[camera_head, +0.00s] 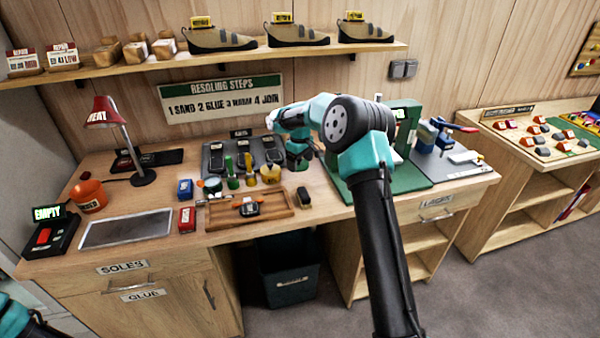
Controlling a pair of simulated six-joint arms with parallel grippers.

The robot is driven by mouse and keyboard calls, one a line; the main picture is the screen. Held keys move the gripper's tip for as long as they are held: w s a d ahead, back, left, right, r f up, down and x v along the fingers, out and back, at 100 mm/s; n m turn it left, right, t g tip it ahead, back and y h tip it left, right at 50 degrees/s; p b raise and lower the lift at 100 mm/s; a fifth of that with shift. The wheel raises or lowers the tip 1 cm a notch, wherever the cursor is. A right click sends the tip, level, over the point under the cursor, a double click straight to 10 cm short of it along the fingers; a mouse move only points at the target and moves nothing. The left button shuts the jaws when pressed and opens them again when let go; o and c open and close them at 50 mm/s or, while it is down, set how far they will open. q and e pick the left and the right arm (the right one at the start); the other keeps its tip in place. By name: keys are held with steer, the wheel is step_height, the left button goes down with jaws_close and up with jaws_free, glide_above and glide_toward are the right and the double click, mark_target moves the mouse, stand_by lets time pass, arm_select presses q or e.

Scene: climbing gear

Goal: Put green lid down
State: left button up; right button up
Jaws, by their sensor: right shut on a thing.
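My right gripper (301,164) is over the back middle of the workbench, just right of the black trays, and points down. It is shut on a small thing. A bit of green shows at its fingertips, which fits the green lid, but the fingers and my arm hide most of it. I cannot tell whether it touches the bench. Bottles with green and yellow parts (232,175) stand to the left of the gripper, and a small teal-topped pot (212,185) stands farther left. Only a piece of my left arm shows at the bottom left; its gripper is out of view.
A wooden tray (285,211) with a shoe part lies in front of the bottles. A small dark block (303,197) sits right of it. A green machine (400,125) stands to the right behind my arm. A grey mat (127,229), orange bucket (88,196) and red lamp (104,112) are left.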

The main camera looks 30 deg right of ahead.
mark_target(300, 177)
steer(key=shift+f, duration=2.45)
steer(key=shift+f, duration=0.15)
steer(key=o, duration=0.8)
step_height(300, 177, up, 12)
steer(key=shift+r, duration=0.15)
steer(key=shift+a, duration=0.15)
